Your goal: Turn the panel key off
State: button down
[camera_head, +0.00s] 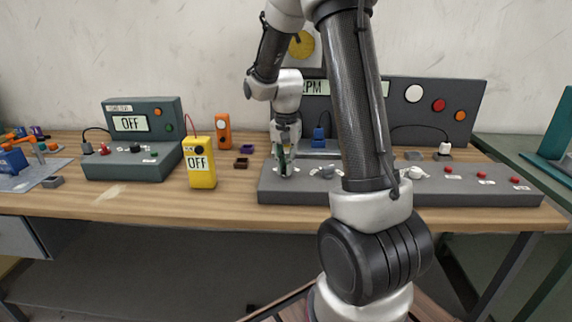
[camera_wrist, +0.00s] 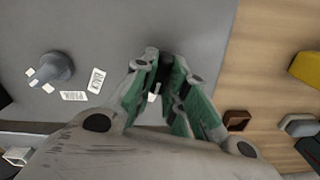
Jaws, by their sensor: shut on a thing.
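The long grey control panel (camera_head: 300,191) lies along the front right of the bench. My gripper (camera_head: 285,170) points down at its left end. The key's angle cannot be told. A grey rotary knob (camera_wrist: 56,69) with small white labels stands apart from the fingers on the panel.
A yellow meter (camera_head: 201,172) reading OFF and a grey-green box (camera_head: 130,165) with an OFF display stand to the left. An upright panel (camera_head: 440,100) with coloured buttons stands behind. My arm hides part of the panel.

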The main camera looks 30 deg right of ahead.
aim_at(285, 165)
jog(key=n, duration=0.4)
jog(key=shift+n, duration=2.5)
jog(key=c, duration=1.4)
grip_release()
jog(key=shift+c, duration=0.2)
jog(key=shift+r, duration=0.1)
notch_tip(285, 165, up, 12)
